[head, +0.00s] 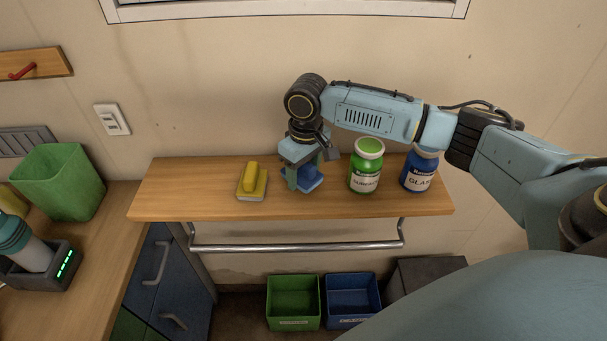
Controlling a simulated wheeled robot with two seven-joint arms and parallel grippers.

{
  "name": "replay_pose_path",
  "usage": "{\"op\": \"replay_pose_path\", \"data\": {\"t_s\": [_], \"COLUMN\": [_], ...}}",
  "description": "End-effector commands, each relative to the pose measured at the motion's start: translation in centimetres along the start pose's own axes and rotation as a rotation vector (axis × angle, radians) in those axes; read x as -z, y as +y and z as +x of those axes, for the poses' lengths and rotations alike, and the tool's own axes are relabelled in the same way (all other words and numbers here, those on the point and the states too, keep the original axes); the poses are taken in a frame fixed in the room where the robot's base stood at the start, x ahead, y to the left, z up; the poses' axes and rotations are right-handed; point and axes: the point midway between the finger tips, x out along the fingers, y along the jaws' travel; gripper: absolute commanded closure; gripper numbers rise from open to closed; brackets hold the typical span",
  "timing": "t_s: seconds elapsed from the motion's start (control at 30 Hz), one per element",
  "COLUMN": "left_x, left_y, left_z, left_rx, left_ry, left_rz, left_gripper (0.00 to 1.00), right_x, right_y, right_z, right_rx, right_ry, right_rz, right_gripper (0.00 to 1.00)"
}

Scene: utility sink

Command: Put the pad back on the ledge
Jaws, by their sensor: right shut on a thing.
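The wooden ledge (220,203) runs along the wall above a metal rail. My right gripper (301,186) points down over the middle of the ledge and is shut on a blue pad (313,181). The pad is at the ledge surface or just above it; I cannot tell whether it touches. The gripper hides part of the pad. A yellow pad with a raised grip (251,180) sits on the ledge to the left, apart from the gripper. My left gripper is not in view.
A green-labelled jar (366,170) stands close to the right of the gripper, with a blue jar (418,172) beyond it. The ledge's left end is clear. Below are a metal rail (295,247), a green bin (293,301) and a blue bin (352,299).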

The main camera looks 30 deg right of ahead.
Motion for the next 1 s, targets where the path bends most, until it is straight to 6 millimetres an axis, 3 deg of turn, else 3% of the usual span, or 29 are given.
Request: {"op": "replay_pose_path", "data": {"t_s": [0.1,0.2,0.87,0.9,1.0], "left_x": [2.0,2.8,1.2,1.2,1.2], "left_y": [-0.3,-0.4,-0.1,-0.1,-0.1], "left_z": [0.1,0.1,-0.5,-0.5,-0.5], "left_rx": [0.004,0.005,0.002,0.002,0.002], "left_ry": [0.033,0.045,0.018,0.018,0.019], "left_rz": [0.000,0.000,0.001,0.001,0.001], "left_gripper": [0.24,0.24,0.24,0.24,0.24], "right_x": [0.0,0.0,0.0,-0.1,-0.1], "right_y": [0.0,0.0,0.0,0.0,0.0], "right_z": [1.2,1.3,2.5,2.6,2.6], "right_rx": [-0.001,-0.001,-0.001,-0.001,-0.001], "right_ry": [0.001,0.002,0.002,0.001,0.000], "right_rz": [-0.001,-0.001,-0.001,-0.001,-0.001], "right_gripper": [0.68,0.68,0.68,0.39,0.26]}}
